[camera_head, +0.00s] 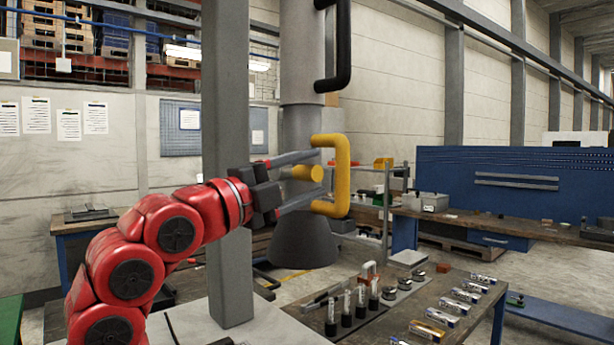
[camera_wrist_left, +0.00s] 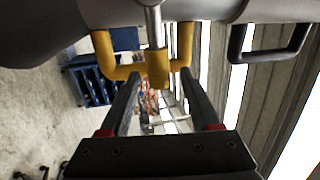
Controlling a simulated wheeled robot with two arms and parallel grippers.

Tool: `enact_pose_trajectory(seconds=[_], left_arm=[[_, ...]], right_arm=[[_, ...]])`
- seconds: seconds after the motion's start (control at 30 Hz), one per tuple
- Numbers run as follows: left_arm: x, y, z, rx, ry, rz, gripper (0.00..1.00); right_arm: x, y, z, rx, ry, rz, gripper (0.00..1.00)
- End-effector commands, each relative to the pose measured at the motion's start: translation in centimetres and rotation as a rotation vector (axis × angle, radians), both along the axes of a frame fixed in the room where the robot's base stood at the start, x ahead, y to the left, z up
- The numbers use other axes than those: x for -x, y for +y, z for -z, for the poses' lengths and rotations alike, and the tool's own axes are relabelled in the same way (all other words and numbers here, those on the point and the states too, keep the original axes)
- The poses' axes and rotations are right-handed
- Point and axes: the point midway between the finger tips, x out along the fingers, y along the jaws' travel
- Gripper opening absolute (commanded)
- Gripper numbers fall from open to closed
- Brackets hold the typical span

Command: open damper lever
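A yellow cylindrical knob (camera_head: 308,173) sits in front of the grey column, inside the span of a yellow U-shaped handle (camera_head: 342,176). In the left wrist view the yellow knob (camera_wrist_left: 158,69) is on the end of a short grey shaft; I take this as the damper lever. The yellow handle (camera_wrist_left: 104,52) is behind it. My left gripper (camera_head: 319,172) is open, with one finger above and one below the knob in the head view. The left wrist view shows the left gripper (camera_wrist_left: 159,78) with the knob between its fingertips and gaps on both sides. My right gripper is not in view.
A black handle (camera_head: 343,55) is higher on the grey column (camera_head: 303,90). A grey post (camera_head: 226,130) stands behind my left arm. A dark table (camera_head: 410,300) with vials and small boxes is below right. A workbench (camera_head: 500,228) stands at the right.

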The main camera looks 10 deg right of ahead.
Motion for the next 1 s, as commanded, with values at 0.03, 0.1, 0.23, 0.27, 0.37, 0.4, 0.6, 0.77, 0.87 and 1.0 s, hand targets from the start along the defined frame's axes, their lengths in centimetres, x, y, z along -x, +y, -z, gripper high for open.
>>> enact_pose_trajectory(seconds=[0.03, 0.1, 0.23, 0.27, 0.37, 0.4, 0.6, 0.77, 0.87, 1.0], left_arm=[[0.0, 0.0, 0.0, 0.000, 0.000, 0.000, 0.63], [0.0, 0.0, 0.0, 0.000, 0.000, 0.000, 0.63], [0.1, 0.2, 0.0, 0.000, 0.000, 0.000, 0.63], [0.2, 0.4, 0.1, 0.000, -0.001, -0.001, 0.63], [0.9, 1.4, 0.3, 0.000, -0.002, -0.002, 0.63], [1.3, 2.0, 0.5, 0.000, -0.002, -0.003, 0.63], [3.3, 4.8, 1.2, 0.002, -0.002, -0.003, 0.63], [4.2, 5.8, 1.5, 0.000, 0.002, -0.001, 0.63], [4.3, 5.9, 1.5, -0.001, 0.002, 0.000, 0.63], [4.3, 5.9, 1.5, 0.000, 0.001, 0.000, 0.63]], right_arm=[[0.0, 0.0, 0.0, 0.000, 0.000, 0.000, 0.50], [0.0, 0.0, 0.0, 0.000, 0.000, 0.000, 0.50], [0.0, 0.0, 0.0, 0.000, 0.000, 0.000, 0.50], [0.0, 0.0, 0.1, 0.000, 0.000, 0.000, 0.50], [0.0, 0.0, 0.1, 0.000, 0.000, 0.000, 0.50], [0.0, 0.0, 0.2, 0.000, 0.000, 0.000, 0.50], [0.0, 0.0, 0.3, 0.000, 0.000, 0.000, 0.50], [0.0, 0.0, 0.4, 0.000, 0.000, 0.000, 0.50], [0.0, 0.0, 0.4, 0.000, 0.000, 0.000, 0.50], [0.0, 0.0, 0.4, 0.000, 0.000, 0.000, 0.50]])
